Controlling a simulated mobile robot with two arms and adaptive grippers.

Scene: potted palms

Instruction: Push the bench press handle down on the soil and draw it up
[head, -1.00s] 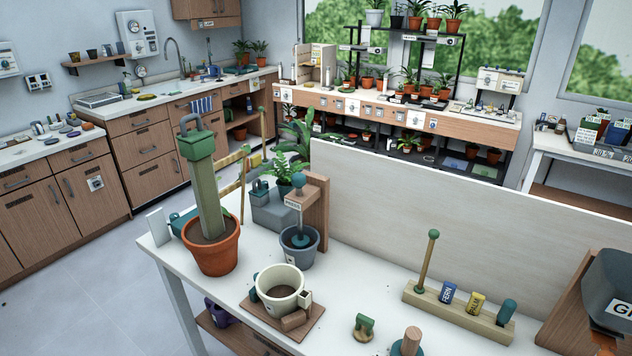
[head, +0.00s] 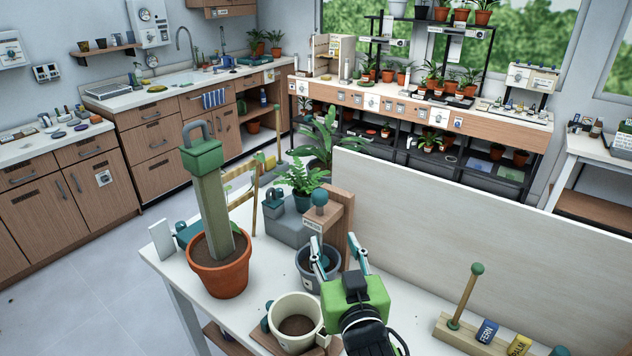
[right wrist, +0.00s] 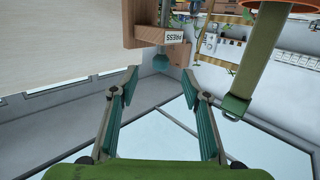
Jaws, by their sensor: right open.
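The bench press has a wooden post (head: 341,222) with a bracket marked PRESS and a teal ball handle (head: 320,197) on top. A blue-grey pot (head: 306,278) stands beneath it, partly hidden by my right gripper, so I cannot see its soil well. My right gripper (head: 339,243) is open and empty, its fingers pointing toward the press. In the right wrist view, the ball handle (right wrist: 160,62) shows upside down beyond the gap between the open fingertips (right wrist: 159,78), beside the PRESS label (right wrist: 176,37). I see no contact. My left gripper is not in view.
A terracotta pot (head: 219,278) with a tall green handled post stands left of the press. A cream mug (head: 295,334) of soil stands in front. A pale panel (head: 480,225) runs behind the table, right of the press. A wooden rack (head: 446,327) is at right.

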